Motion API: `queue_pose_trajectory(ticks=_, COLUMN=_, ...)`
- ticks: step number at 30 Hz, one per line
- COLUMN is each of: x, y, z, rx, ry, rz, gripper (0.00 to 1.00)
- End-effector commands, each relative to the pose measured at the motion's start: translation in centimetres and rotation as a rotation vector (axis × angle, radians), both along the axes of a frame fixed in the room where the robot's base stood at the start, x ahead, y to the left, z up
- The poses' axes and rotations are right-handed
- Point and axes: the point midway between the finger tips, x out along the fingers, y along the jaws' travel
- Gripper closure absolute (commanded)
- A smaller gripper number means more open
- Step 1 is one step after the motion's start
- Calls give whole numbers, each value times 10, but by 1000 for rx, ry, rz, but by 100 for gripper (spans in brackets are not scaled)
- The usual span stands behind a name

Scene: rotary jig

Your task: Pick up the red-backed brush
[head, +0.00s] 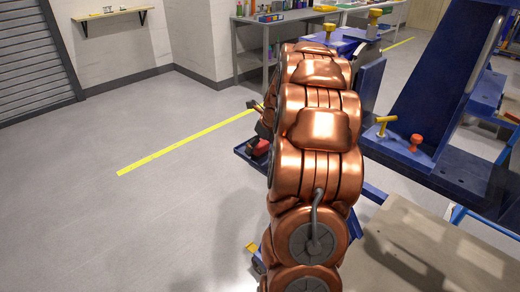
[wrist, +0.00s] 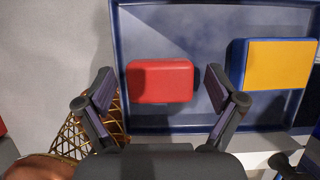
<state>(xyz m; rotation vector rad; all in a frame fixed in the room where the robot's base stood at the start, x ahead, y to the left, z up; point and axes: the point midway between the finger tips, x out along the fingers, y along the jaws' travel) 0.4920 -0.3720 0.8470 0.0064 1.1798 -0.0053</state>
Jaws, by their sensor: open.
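The red-backed brush (wrist: 160,75) lies in a shallow blue tray (wrist: 185,20) in the wrist view, its red back facing the camera. My gripper (wrist: 160,92) is open, with one finger to the left of the brush and one to the right, both apart from it in the picture. The height of the fingers above the brush cannot be told. In the head view a bit of red (head: 261,148) shows at the tray, left of my copper arm, which hides most of that spot.
A blue block with a yellow top (wrist: 279,64) lies in the tray right of the brush. A woven basket (wrist: 72,137) stands at lower left in the wrist view. The blue jig (head: 430,90) stands right of my arm. The floor at left is clear.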

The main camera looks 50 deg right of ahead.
Motion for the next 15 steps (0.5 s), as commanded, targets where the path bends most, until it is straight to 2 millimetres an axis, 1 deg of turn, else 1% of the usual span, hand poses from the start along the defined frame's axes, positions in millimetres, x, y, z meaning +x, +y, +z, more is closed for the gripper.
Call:
queue_pose_trajectory(ticks=4, x=0, y=0, z=1, rx=-1, ry=-1, rz=1, gripper=6)
queue_pose_trajectory(ticks=5, x=0, y=0, z=1, rx=-1, ry=-1, rz=1, gripper=8)
queue_pose_trajectory(ticks=15, x=0, y=0, z=1, rx=-2, ry=-1, rz=0, gripper=44)
